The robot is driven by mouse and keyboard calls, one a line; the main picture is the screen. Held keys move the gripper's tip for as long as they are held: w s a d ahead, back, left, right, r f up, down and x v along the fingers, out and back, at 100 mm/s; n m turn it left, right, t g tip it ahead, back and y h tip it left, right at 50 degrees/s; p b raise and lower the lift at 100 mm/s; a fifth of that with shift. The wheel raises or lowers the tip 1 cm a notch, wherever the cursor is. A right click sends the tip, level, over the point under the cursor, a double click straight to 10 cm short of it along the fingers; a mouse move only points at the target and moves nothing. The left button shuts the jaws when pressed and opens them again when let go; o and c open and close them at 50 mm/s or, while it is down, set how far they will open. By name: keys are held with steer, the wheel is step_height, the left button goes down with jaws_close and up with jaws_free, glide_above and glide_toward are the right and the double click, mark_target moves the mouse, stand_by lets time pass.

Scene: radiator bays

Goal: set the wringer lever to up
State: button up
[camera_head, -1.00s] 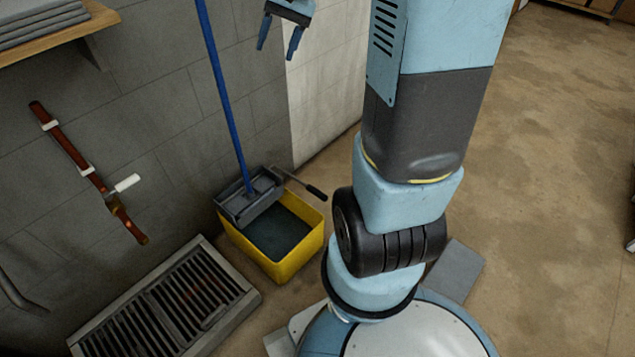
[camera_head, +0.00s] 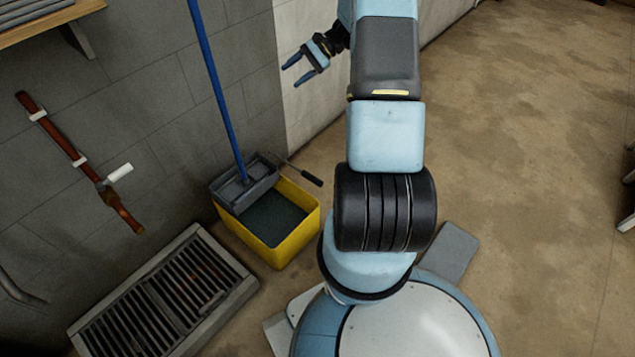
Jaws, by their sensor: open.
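The wringer lever (camera_head: 304,177) is a thin rod with a black grip, sticking out to the right from the grey wringer (camera_head: 245,186). It lies low, sloping slightly down toward its grip end. The wringer sits on the left part of a yellow bucket (camera_head: 296,235) with dark water in it. My gripper (camera_head: 294,74) is open and empty, its two blue fingers pointing left. In the picture it is well above the lever, in front of the wall, and touches nothing.
A blue mop handle (camera_head: 217,85) rises from the wringer, left of my gripper. A floor grate (camera_head: 165,298) lies left of the bucket. A copper pipe with a white-handled valve (camera_head: 118,173) is on the wall. A shelf (camera_head: 45,25) is top left. Floor at right is mostly clear.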

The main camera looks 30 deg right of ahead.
steer(key=d+f+m+t+y, duration=0.1)
steer(key=d+f+m+t, duration=0.15)
steer(key=f, duration=0.45)
steer(key=d+f+m+t+y, duration=0.15)
steer(key=d+f, duration=0.25)
steer(key=f, duration=0.4)
steer(key=m+t+h, duration=0.8)
steer(key=m+t, duration=0.3)
steer(key=m, duration=0.3)
glide_toward(317, 181)
steer(key=x, duration=0.3)
steer(key=f+x, duration=0.1)
steer(key=x, duration=0.6)
steer(key=shift+w+d+f, duration=0.2)
steer(key=shift+w, duration=0.1)
jaws_close()
